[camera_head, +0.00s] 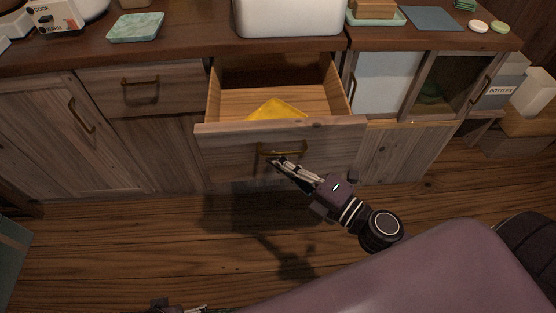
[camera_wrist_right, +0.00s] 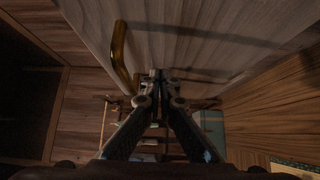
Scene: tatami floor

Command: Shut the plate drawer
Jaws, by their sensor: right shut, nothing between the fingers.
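The wooden drawer (camera_head: 228,143) under the counter is pulled out, its inside open to view. A yellow item (camera_head: 276,109) lies in it; no plate shows. Its brass handle (camera_head: 296,152) is on the front panel. My right gripper (camera_head: 276,163) is shut and empty, its tips at the drawer front by the handle's lower left part. In the right wrist view, the shut fingertips (camera_wrist_right: 158,77) are beside the brass handle (camera_wrist_right: 120,55), in front of the grey wood panel (camera_wrist_right: 190,40); I cannot tell if they touch. My left gripper (camera_head: 180,307) shows only partly at the bottom edge.
A closed drawer (camera_head: 140,94) and a cupboard door (camera_head: 70,130) are to the left. A cabinet with sliding panels (camera_head: 388,82) is to the right. A white box (camera_head: 290,16) and a green marbled slab (camera_head: 135,27) stand on the counter. The floor in front is clear.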

